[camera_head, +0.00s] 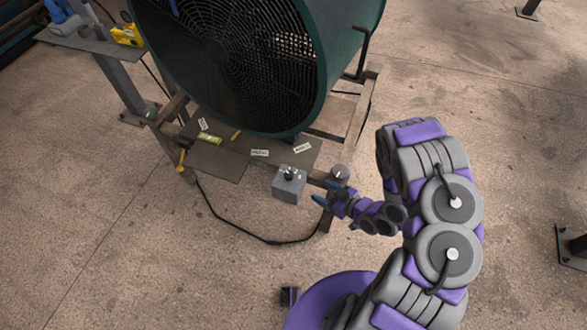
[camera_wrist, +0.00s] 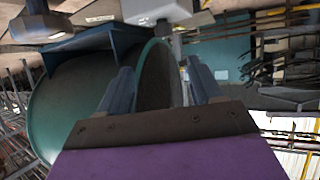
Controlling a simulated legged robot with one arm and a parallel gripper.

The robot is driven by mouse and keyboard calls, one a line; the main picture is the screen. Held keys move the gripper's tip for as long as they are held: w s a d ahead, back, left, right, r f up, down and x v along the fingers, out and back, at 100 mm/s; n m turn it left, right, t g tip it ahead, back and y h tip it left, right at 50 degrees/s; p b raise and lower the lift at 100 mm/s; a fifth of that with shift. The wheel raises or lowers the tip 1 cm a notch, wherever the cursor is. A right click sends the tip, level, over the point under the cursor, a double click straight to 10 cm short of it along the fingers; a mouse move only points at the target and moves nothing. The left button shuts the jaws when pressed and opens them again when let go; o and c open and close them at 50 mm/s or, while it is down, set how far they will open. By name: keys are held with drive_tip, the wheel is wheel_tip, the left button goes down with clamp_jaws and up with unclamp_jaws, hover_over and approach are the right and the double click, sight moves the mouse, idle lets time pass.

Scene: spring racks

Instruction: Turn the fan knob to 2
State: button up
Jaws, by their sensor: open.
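The large green drum fan (camera_head: 345,40) with a dark round grille stands on a low stand at the top of the head view. It also shows in the wrist view (camera_wrist: 75,100). A small grey control box (camera_head: 289,190) with a black knob (camera_head: 290,173) on top sits at the stand's front edge. The knob's setting is too small to read. My gripper (camera_head: 326,192) is open and empty, just right of the box and apart from the knob. In the wrist view its two fingers (camera_wrist: 160,90) are spread, with nothing between them.
The stand's shelf (camera_head: 222,165) holds small paper labels and a yellow level (camera_head: 209,139). A round grey piece (camera_head: 340,173) is close above my gripper. A black cable (camera_head: 235,232) loops on the floor. A side table (camera_head: 85,38) stands upper left. Floor at lower left is clear.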

sight(291, 176)
drive_tip(key=b+x, duration=0.1)
drive_tip(key=x, duration=0.5)
drive_tip(key=b+x, duration=0.1)
drive_tip(key=x, duration=0.4)
drive_tip(key=b+x, duration=0.1)
drive_tip(key=x, duration=0.5)
drive_tip(key=shift+w+a+r, duration=0.1)
drive_tip(key=shift+a+r, duration=0.1)
drive_tip(key=shift+a, duration=0.4)
drive_tip(key=shift+c, duration=0.2)
drive_tip(key=c, duration=0.9)
